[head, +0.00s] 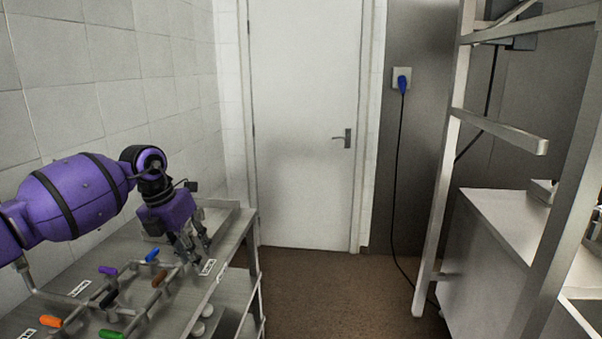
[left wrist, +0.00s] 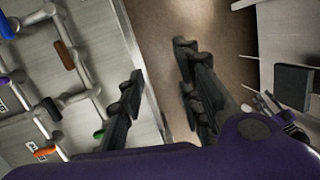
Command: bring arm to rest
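My left arm (head: 75,195) is purple with black bands and reaches in from the left over a metal table. Its gripper (head: 198,250) points down near the table's right edge, beside the pipework. In the left wrist view the two dark fingers of the gripper (left wrist: 160,62) are well apart, with only the table edge and brown floor showing between them. It holds nothing. My right gripper is in neither view.
The metal table (head: 238,228) carries pipework with coloured handles, including blue (head: 152,255), purple (head: 108,270) and orange (head: 50,321). A tiled wall (head: 110,70) stands close on the left. A white door (head: 305,120) is behind. A metal rack (head: 447,160) stands right. Brown floor (head: 330,290) between is clear.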

